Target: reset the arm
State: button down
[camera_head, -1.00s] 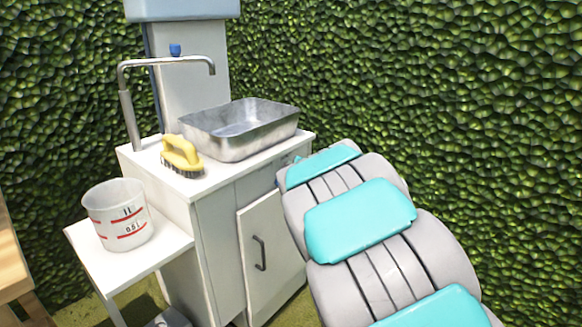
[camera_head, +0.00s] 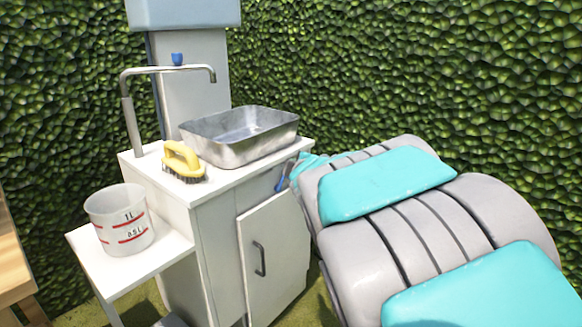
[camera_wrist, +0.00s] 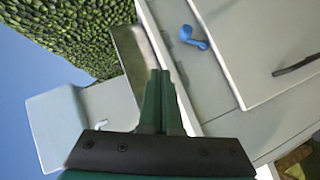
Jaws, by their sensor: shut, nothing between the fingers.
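My arm, grey with teal panels, reaches from the lower right of the head view toward the right side of the white sink cabinet (camera_head: 225,220). My gripper (camera_wrist: 160,78) points up the middle of the wrist view with its dark green fingers together and nothing between them. In the head view the fingers are mostly hidden behind my arm. The cabinet front, with a dark handle, fills the right of the wrist view. A blue hook-like piece (camera_wrist: 193,38) shows on the cabinet there, to the right of the fingertips.
A metal basin (camera_head: 240,150) and a yellow brush (camera_head: 183,160) sit on the cabinet top, by a tap (camera_head: 133,110). A measuring cup (camera_head: 120,220) stands on a low white shelf (camera_head: 150,265). A wooden edge (camera_head: 15,265) is at far left. Green hedge walls stand behind.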

jog(key=shift+s+r, duration=0.1)
jog(key=shift+s, duration=0.15)
jog(key=s+d+f+m+g+h, duration=0.35)
jog(key=s+d+f+m, duration=0.2)
jog(key=s+d, duration=0.35)
jog(key=s+d+f+m+g+h, duration=0.2)
jog(key=s+d+f+m+g, duration=0.3)
jog(key=s+d, duration=0.4)
jog(key=s+a+f+m+g+y, duration=0.1)
jog(key=s+f+m+g, duration=0.2)
jog(key=s, duration=1.1)
jog(key=s+a+f+m+g+y, duration=0.1)
jog(key=s+f+m+g, duration=0.2)
jog(key=s, duration=1.1)
jog(key=shift+s+a+f+g, duration=0.2)
jog(key=shift+s+f+g, duration=0.2)
jog(key=shift+f+g, duration=0.35)
jog(key=shift+y, duration=0.25)
